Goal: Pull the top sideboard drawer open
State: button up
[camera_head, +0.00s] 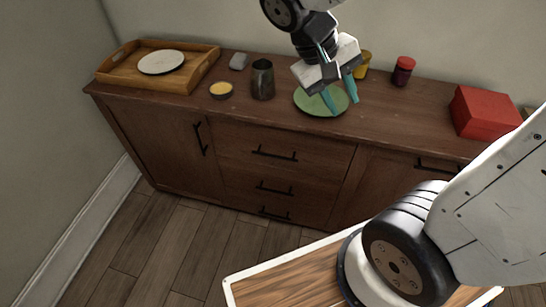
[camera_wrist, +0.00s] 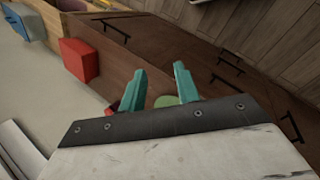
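The dark wooden sideboard (camera_head: 225,145) stands against the wall. Its top drawer (camera_head: 315,152) is shut, with a black bar handle (camera_head: 275,153) across its front. More drawers with like handles sit below it. My gripper (camera_head: 343,108) is above the sideboard top, over the green plate (camera_head: 310,101), away from the handle. Its two teal fingers are apart with nothing between them. In the wrist view my gripper (camera_wrist: 160,88) is also open, with the sideboard front and several black handles beyond, to the right.
On the sideboard top are a wooden tray (camera_head: 196,72) with a white plate (camera_head: 161,62), a yellow-filled bowl (camera_head: 221,90), a dark metal cup (camera_head: 262,80), a yellow item (camera_head: 363,62), a red jar (camera_head: 402,72) and a red box (camera_head: 484,112). The floor before the drawers is clear.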

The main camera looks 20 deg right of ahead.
jog(key=w+a+f+h, duration=0.1)
jog(key=w+f+h, duration=0.3)
jog(key=w+f, duration=0.25)
jog(key=n+t+h, duration=0.5)
jog(key=n+t, duration=0.3)
jog(key=t, duration=0.3)
send_near(274, 157)
jog(key=x, duration=1)
jog(key=shift+w+d+f, duration=0.15)
grip_shut()
